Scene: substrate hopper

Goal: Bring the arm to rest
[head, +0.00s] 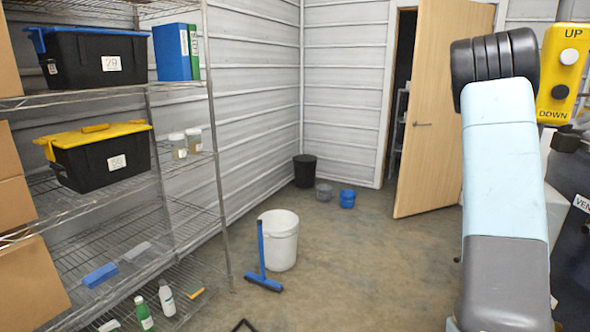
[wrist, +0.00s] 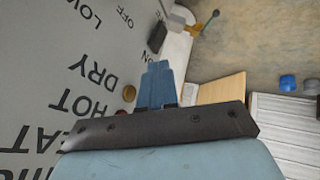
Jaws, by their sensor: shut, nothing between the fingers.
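My arm stands raised at the right of the head view, its light blue and grey links in front of a dark machine. My gripper is out of sight there. In the wrist view, my gripper (wrist: 158,82) shows as blue fingers beyond a dark bracket. The fingers are together and nothing is held between them. A grey panel (wrist: 60,60) with upside-down lettering, including HOT, DRY, LOW and OFF, fills the left of that view, beside the fingers. I cannot tell how far the fingers are from it.
A yellow UP/DOWN control box (head: 562,70) is close beside my arm. An open wooden door (head: 435,110) stands behind. A white bucket (head: 280,240) and a blue squeegee (head: 263,262) stand on the floor. Wire shelving (head: 190,215) lines the left. The middle floor is clear.

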